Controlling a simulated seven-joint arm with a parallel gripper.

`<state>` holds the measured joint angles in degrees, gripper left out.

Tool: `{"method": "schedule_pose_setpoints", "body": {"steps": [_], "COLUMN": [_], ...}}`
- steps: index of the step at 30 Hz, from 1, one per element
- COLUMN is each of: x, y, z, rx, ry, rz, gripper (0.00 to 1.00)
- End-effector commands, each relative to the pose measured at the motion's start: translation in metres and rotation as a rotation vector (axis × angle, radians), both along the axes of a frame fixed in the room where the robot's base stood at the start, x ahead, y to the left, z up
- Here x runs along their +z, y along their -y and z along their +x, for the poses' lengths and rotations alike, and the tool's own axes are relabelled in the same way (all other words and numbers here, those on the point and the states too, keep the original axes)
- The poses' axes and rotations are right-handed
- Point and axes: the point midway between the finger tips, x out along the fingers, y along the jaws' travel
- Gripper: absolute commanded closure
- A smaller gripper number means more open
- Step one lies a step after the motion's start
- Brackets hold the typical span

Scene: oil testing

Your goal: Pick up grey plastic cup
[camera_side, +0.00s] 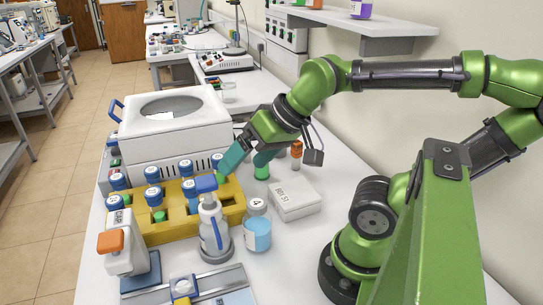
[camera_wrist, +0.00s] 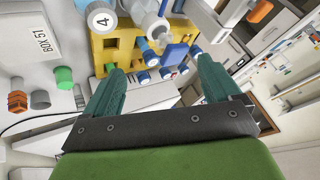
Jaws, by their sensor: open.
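I cannot pick out a grey plastic cup with certainty in either view. My gripper (camera_side: 242,165) has its two teal fingers apart and nothing between them. It is above the right rear part of the yellow rack (camera_side: 155,233), beside the white centrifuge. In the wrist view my gripper (camera_wrist: 158,68) points toward the yellow rack (camera_wrist: 98,50), with blue-capped vials beyond the fingertips. A small grey cylinder (camera_wrist: 40,99) lies left of the fingers in that view, beside a green-capped one; I cannot tell if it is a cup.
The white centrifuge (camera_side: 175,130) stands behind the rack. A white spray bottle (camera_side: 214,228) and a bottle marked 4 (camera_side: 257,228) stand in front. A white box (camera_side: 295,201) and an orange-topped vial (camera_side: 296,150) are to the right. Some bench right of the box is clear.

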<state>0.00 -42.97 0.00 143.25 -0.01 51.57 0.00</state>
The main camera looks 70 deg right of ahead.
Motion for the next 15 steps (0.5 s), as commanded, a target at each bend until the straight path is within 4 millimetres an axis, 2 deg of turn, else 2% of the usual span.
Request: {"method": "schedule_pose_setpoints", "body": {"steps": [4, 8, 11, 15], "x": [-0.001, -0.015, -0.016, -0.016], "y": [0.003, 0.019, 0.048, 0.106], "z": [0.001, 0.010, 0.034, 0.071], "rx": [-0.011, -0.077, -0.171, -0.375], "ry": [-0.004, -0.076, -0.136, -0.239], "rz": [0.000, 0.009, 0.026, 0.085], "gripper": [0.10, 0.10, 0.10, 0.10]}}
